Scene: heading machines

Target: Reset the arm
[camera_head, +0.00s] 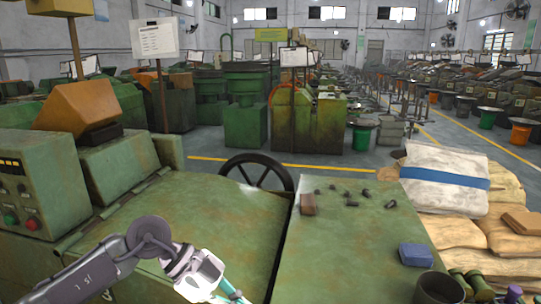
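My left arm comes in from the lower left, over the green machine's sloped cover (185,215). Its grey links bend at a round joint and end in a pale wrist. My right gripper cannot be made out in this view.
A green worktop (350,235) holds a brown block (308,203), small dark parts and a blue box (415,255). A dark cylinder (440,289) stands lower right. Sacks (445,178) lie at right. A control panel (28,190) rises at left; a black handwheel (258,172) stands behind.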

